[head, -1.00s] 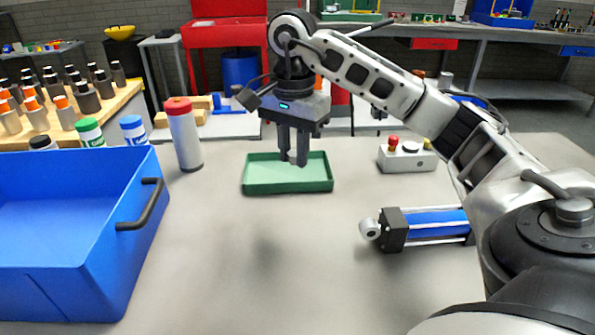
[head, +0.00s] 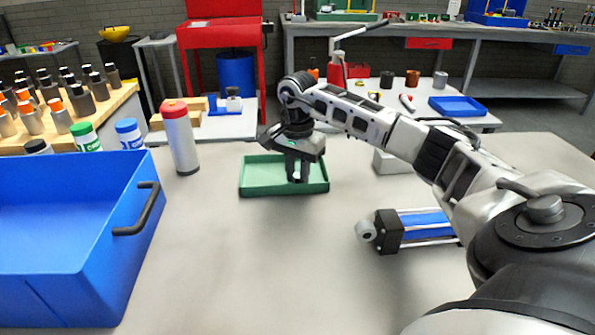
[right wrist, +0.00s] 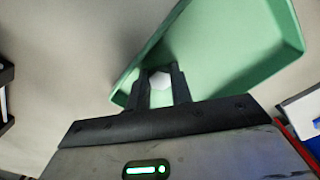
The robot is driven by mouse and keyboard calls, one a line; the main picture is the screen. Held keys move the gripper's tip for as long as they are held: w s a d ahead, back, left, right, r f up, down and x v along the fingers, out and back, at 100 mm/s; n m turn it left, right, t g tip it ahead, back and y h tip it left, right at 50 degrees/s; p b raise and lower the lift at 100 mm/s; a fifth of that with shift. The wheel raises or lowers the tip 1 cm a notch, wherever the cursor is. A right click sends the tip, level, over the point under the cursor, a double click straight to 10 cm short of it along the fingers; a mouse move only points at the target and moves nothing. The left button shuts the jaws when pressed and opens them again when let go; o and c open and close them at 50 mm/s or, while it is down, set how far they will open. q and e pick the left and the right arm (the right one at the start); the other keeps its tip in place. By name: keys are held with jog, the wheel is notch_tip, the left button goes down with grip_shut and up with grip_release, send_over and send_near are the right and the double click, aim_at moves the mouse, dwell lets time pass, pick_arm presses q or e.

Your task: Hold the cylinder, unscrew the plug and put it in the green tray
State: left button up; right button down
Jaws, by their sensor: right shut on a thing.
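The cylinder (head: 428,222), with a blue body, black end block and grey rod eye, lies on the table at right, partly behind my right arm. The green tray (head: 250,188) sits at the table's middle; it also shows in the right wrist view (right wrist: 235,45). My right gripper (head: 298,178) points down inside the tray outline, fingers low near its floor. In the right wrist view my right gripper (right wrist: 160,82) is shut on a small pale hexagonal piece, seemingly the plug (right wrist: 160,80). I cannot tell whether it touches the tray. My left gripper is out of view.
A large blue bin (head: 75,245) with a black handle fills the left front. A red-capped grey bottle (head: 181,140) stands left of the tray. A white box (head: 388,163) is partly hidden behind my right arm. The table between bin and cylinder is clear.

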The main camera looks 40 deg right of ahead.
aim_at(297, 175)
jog(key=c, duration=1.2)
grip_release()
notch_tip(297, 175, up, 12)
jog(key=shift+r, duration=0.1)
